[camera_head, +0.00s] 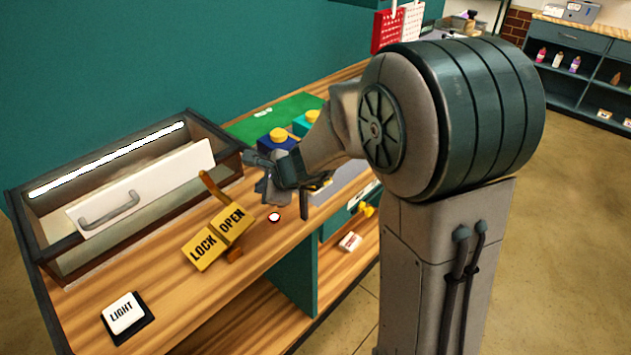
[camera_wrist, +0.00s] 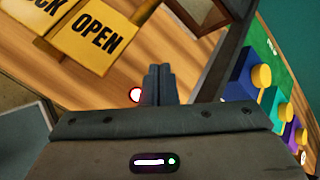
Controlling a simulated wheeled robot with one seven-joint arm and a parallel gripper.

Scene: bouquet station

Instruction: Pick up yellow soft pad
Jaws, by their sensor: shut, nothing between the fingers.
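I cannot single out a yellow soft pad for certain. Round yellow knob-like tops sit on a blue block (camera_head: 277,141) and a teal block (camera_head: 306,124) on the bench behind my gripper. The wrist view shows the blue block (camera_wrist: 243,78), teal block (camera_wrist: 268,103) and a purple block (camera_wrist: 288,130) at the right, each with a yellow top. My gripper (camera_wrist: 158,72) is shut and empty above the wooden bench. In the head view my gripper (camera_head: 268,188) is partly hidden by its own body, and it hangs beside the blue block.
A yellow LOCK/OPEN sign (camera_head: 218,238) with a lever lies left of my gripper. A small red-and-white button (camera_head: 274,217) is close below. A dark-framed box (camera_head: 50,235) with a white handled panel (camera_head: 150,185) stands left. A LIGHT switch (camera_head: 124,314) is at the front; bare wood surrounds it.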

